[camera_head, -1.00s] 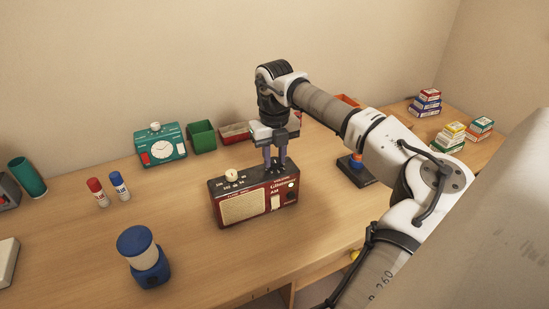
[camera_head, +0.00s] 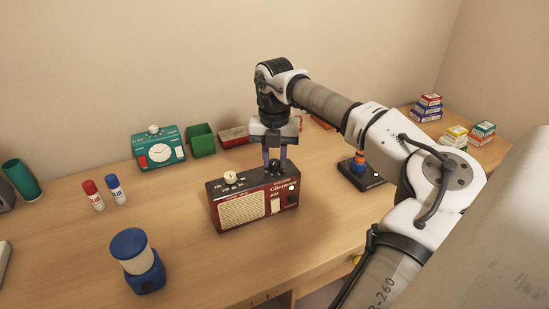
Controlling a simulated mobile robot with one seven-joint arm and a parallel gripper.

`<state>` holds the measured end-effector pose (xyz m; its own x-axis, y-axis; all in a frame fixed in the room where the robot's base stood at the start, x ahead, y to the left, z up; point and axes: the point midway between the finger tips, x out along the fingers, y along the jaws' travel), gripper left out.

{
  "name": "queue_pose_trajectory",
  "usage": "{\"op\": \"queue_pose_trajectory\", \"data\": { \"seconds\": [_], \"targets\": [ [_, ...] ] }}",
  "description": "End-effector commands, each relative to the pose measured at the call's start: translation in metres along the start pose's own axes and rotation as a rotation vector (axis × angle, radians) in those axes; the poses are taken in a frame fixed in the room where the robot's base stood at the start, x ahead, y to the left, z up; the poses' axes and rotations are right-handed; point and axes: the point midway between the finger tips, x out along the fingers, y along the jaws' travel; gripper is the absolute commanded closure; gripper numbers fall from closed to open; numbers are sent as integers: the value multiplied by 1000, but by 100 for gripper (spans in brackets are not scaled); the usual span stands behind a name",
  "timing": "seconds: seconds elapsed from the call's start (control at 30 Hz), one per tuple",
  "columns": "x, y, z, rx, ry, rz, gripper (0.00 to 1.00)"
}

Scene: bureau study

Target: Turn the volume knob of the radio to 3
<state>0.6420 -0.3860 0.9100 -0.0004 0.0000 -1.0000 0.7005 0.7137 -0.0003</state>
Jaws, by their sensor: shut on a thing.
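The dark red radio (camera_head: 250,205) stands upright on the desk, with a cream speaker grille on its front left. A cream knob (camera_head: 231,177) with small markings around it sits on the left of its top and is clear of my gripper. My gripper (camera_head: 275,170) points down at the right part of the radio's top. Its fingers are shut on a small knob there, which they mostly hide. I cannot read that knob's setting or scale.
A blue lantern (camera_head: 137,260) stands at the front left of the desk (camera_head: 190,262). A teal timer (camera_head: 159,149), a green bin (camera_head: 202,140) and a red tray (camera_head: 234,137) are behind the radio. A dark-based joystick (camera_head: 360,172) is to the right.

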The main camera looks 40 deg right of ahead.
Motion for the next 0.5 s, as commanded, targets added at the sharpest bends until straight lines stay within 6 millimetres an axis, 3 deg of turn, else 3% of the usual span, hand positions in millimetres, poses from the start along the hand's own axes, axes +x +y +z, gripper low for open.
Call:
{"op": "queue_pose_trajectory", "data": {
  "seconds": [0.3,0.33,0.5],
  "targets": [
    [-1,0,0,1,-2,0,97],
    [-1,0,0,1,-2,0,70],
    [0,0,0,0,-1,0,52]
  ]
}}
